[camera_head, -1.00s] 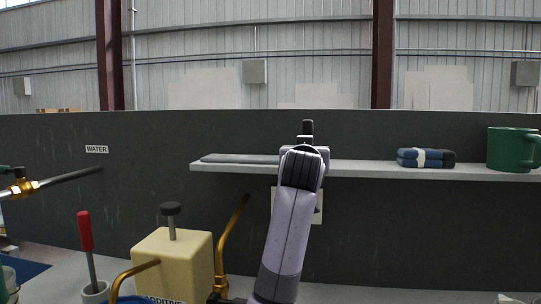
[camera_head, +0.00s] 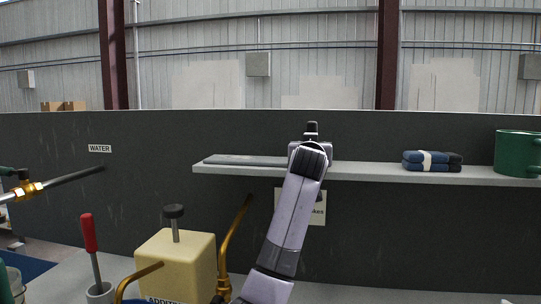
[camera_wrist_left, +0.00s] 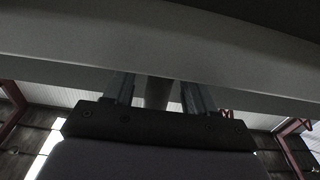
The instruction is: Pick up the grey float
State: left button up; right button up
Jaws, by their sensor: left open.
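The grey float (camera_head: 245,160) appears as a long flat grey piece lying on the shelf, its right end hidden behind my arm. My left gripper (camera_head: 311,128) is at the shelf, beside the float's visible right part; its fingers are mostly hidden by my wrist in the head view. In the left wrist view my left gripper (camera_wrist_left: 163,95) is open, with its two fingers apart. A grey rounded piece shows between the fingers; I cannot tell whether it is the float's handle or touches them. My right gripper is not in view.
The shelf (camera_head: 380,171) also holds folded blue cloths (camera_head: 425,161) and a green mug (camera_head: 517,153). Below stand a yellow additive container (camera_head: 172,262) with a brass pipe (camera_head: 232,240) and a red-handled tool (camera_head: 89,235). The shelf between my arm and the cloths is clear.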

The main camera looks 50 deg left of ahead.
pick_arm(q)
jog(key=shift+w+a, duration=0.1)
grip_shut()
jog(key=shift+r, duration=0.15)
notch_tip(320, 180, up, 20)
dwell(0.9)
